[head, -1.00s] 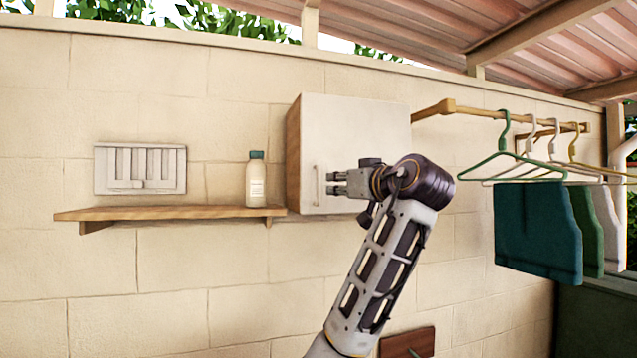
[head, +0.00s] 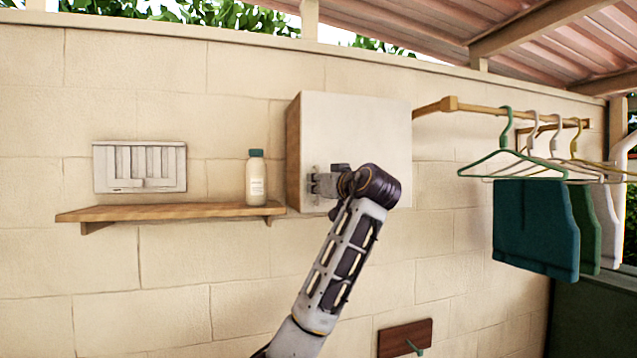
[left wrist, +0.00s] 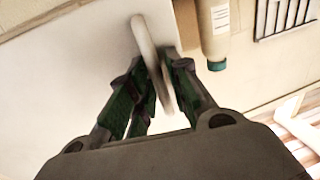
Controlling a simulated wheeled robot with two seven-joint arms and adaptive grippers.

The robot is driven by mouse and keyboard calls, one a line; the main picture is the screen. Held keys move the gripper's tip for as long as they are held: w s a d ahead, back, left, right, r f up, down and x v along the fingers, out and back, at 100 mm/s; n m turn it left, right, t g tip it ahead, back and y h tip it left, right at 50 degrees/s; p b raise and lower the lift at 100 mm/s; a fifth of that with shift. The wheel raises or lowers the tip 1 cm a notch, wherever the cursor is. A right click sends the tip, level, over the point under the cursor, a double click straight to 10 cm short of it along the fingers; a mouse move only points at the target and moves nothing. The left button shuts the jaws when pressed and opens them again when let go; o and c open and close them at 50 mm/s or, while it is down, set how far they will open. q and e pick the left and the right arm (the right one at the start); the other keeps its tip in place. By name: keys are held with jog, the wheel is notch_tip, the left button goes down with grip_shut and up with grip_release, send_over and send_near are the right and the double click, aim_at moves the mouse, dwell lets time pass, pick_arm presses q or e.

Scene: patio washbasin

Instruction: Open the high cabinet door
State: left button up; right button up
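The high cabinet (head: 355,130) hangs on the wall with a white door and a brown wooden side. Its door looks shut. My left gripper (head: 313,183) is at the door's lower left, where the handle is, and hides most of that handle in the head view. In the left wrist view the pale bar handle (left wrist: 148,45) runs between the two fingers of the left gripper (left wrist: 153,75). The fingers look open around the bar, close to it on both sides; firm contact cannot be made out. My right gripper is not in view.
A wooden shelf (head: 165,212) left of the cabinet bears a white bottle (head: 256,183) with a teal cap, close to the cabinet. A white vent (head: 140,167) is above the shelf. A wooden rail (head: 480,110) with hangers and cloths (head: 535,228) is at the right.

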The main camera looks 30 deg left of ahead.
pick_arm(q)
grip_shut()
jog(key=shift+s+d, duration=0.1)
dwell(0.4)
